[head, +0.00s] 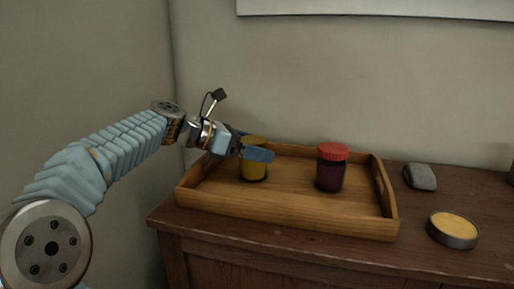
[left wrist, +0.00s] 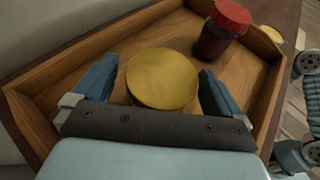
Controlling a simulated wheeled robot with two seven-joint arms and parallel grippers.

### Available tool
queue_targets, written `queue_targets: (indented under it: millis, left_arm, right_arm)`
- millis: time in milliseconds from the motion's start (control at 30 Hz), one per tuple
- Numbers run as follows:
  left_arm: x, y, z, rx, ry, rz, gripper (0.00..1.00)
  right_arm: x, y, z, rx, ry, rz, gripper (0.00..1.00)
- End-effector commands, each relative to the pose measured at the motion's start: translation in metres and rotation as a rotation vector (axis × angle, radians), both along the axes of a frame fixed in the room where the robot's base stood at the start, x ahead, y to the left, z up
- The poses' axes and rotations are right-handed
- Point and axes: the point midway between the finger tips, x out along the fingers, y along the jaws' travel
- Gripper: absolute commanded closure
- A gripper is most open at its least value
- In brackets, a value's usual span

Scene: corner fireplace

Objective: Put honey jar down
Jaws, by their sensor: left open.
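The honey jar (head: 254,172), with a yellow lid, stands upright in the left part of the wooden tray (head: 290,218). Its round lid (left wrist: 162,78) fills the middle of the left wrist view. My left gripper (head: 257,150) is open, with one blue finger on each side of the jar. The lower part of the jar is hidden there by the lid. My right gripper is not in view.
A dark jar with a red lid (head: 332,167) stands in the tray to the right of the honey jar. A grey stone-like object (head: 420,177) and a round tin with yellow contents (head: 453,229) lie on the wooden cabinet top (head: 395,255). The wall is close behind the tray.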

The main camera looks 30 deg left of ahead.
Motion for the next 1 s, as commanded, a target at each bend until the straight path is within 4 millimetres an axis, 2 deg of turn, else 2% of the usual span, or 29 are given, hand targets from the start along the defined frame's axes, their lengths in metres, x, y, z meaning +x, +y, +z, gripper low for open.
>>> queue_targets:
  millis: [300, 500, 1000]
  left_arm:
    - [-0.050, 0.043, 0.029, 0.002, -0.003, 0.004, 0.00]
    - [-0.072, 0.061, 0.040, 0.000, -0.001, 0.002, 0.00]
    - [-0.078, 0.065, 0.042, 0.000, -0.001, 0.000, 0.00]
  right_arm:
    - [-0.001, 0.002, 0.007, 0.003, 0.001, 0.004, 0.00]
    - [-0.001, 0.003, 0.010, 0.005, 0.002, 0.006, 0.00]
    - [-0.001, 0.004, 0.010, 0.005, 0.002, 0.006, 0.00]
